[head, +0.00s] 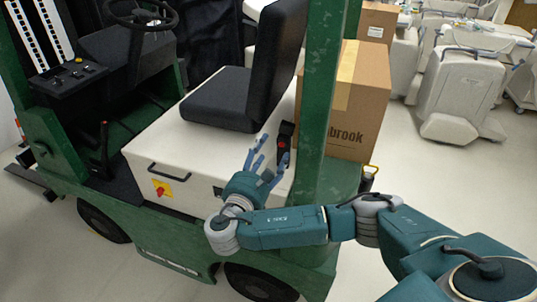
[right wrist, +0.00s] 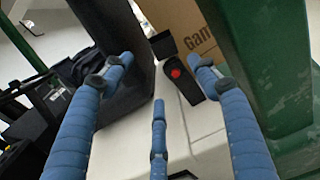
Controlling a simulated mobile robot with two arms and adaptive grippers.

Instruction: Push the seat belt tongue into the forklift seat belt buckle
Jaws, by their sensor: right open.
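The seat belt buckle (head: 282,152) is a black block with a red button, standing on the cream seat base (head: 165,150) at the right side of the black seat. It also shows in the right wrist view (right wrist: 187,86), beyond my fingertips. A small dark flat piece (right wrist: 163,44) is just behind the buckle; I cannot tell whether it is the tongue. My right gripper (head: 268,154) is open, its blue fingers spread and pointing at the buckle, with nothing seen between them. I cannot make out the belt tongue for certain. My left gripper is not in view.
The black seat (head: 222,98) with its tall backrest is left of the buckle. A green post (head: 322,90) rises close on the right. Cardboard boxes (head: 362,105) stand behind it. The steering wheel (head: 140,14) is at the upper left. Covered pale carts (head: 460,90) stand at the back right.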

